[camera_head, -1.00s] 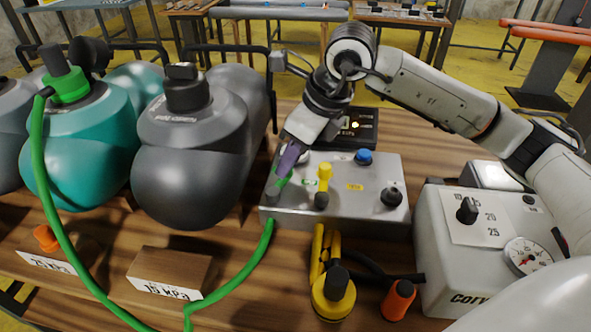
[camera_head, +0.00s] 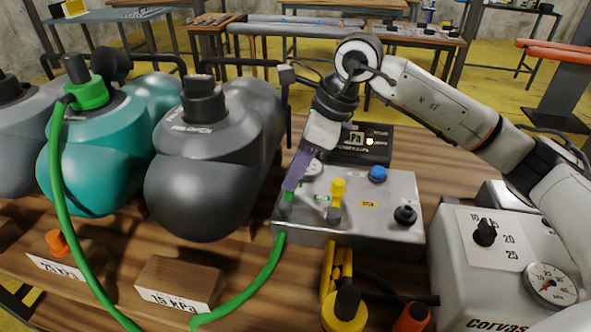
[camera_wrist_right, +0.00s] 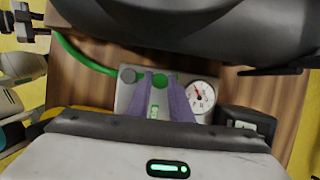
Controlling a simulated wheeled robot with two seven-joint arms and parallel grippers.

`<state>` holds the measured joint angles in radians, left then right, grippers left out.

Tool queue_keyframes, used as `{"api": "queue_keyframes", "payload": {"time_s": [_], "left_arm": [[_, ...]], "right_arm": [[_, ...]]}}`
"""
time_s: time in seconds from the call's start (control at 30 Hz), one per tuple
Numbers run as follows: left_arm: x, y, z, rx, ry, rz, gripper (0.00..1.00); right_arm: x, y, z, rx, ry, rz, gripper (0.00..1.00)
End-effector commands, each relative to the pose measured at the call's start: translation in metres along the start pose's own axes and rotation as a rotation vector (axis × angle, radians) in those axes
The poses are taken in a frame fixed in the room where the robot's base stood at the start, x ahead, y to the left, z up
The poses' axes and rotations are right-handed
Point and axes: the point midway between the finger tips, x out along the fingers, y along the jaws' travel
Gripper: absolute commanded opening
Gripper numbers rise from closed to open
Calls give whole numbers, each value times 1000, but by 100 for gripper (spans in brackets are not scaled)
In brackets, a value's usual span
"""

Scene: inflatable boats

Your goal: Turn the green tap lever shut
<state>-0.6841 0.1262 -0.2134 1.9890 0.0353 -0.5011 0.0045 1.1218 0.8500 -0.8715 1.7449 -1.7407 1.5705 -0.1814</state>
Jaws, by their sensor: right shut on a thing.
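The green tap lever (camera_head: 287,196) is at the left end of the grey metal valve box (camera_head: 385,234). A green hose (camera_head: 262,275) leads from the box's left front. My right gripper (camera_head: 291,186) points down at the lever, its purple fingers shut on it and hiding part of it. In the right wrist view, the green lever (camera_wrist_right: 158,81) shows between the two purple fingers (camera_wrist_right: 161,100). How far the lever is turned is hard to tell. My left gripper is not in view.
A yellow tap lever (camera_head: 338,189), a blue knob (camera_head: 377,174) and a black knob (camera_head: 405,215) are on the same box. A dark display unit (camera_head: 375,155) stands behind. Grey (camera_head: 195,160) and teal (camera_head: 85,165) inflatable boats are left; a white pump (camera_head: 470,285) is right.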

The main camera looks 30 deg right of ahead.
Motion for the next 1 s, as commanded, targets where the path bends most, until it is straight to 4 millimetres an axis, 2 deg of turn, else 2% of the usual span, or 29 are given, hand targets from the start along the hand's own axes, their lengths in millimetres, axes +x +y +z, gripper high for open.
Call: {"api": "queue_keyframes", "payload": {"time_s": [0.13, 0.17, 0.23, 0.27, 0.53, 0.63, 0.77, 1.0], "left_arm": [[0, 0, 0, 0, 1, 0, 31], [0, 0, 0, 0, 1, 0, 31], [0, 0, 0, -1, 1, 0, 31], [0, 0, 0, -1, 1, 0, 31], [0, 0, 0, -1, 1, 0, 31], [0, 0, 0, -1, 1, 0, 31], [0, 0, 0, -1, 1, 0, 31], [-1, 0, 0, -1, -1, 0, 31]], "right_arm": [[-1, 0, 2, -2, -5, -2, 0], [-1, 0, 2, -2, -5, -2, 24], [-1, 0, 2, -2, -4, -2, 36], [-1, 0, 2, -2, -4, -2, 38], [-1, 0, 1, -1, -2, -1, 38], [-7, -1, 1, -1, -2, -3, 38], [-27, -1, 1, -1, -5, -5, 38], [-75, -1, 2, -1, -5, -5, 38]]}}
